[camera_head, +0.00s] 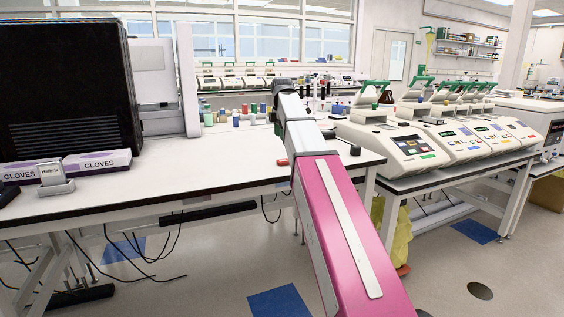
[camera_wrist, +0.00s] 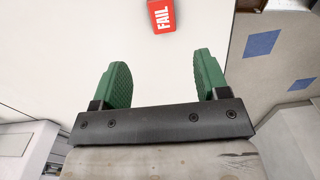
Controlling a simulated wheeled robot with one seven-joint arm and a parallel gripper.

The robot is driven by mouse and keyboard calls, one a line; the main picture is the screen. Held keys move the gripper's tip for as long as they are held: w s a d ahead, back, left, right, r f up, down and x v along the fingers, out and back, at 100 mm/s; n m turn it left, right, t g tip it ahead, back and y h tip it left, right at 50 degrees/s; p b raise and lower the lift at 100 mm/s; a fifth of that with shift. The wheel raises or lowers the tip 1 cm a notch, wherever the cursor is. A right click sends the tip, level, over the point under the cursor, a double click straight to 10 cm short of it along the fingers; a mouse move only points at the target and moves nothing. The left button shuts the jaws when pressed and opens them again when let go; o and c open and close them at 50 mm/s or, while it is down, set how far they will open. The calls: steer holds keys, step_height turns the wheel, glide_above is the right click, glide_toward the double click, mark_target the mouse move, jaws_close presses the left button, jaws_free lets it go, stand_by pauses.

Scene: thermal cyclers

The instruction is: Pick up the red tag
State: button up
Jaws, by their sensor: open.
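The red tag (camera_wrist: 161,16) lies on the white bench top and carries the white word FAIL. In the wrist view it is at the top edge, beyond the fingertips and partly cut off by the frame. In the head view a small red patch (camera_head: 283,162) on the bench just left of my arm looks like the same tag. My gripper (camera_wrist: 161,72) has two green fingers spread apart with nothing between them. In the head view my arm hides most of the gripper.
The white bench (camera_head: 130,192) has open room left of my arm. Gloves boxes (camera_head: 98,163) and a large black unit (camera_head: 65,95) stand at its left. Several coloured bottles (camera_head: 236,120) stand at the back. Thermal cyclers (camera_head: 408,148) line a bench at the right.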

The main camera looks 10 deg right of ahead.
mark_target(283, 161)
steer(key=f, duration=1)
steer(key=shift+s+d+f, duration=0.15)
steer(key=shift+s+d, duration=0.05)
steer(key=shift+d, duration=0.05)
steer(key=c, duration=1)
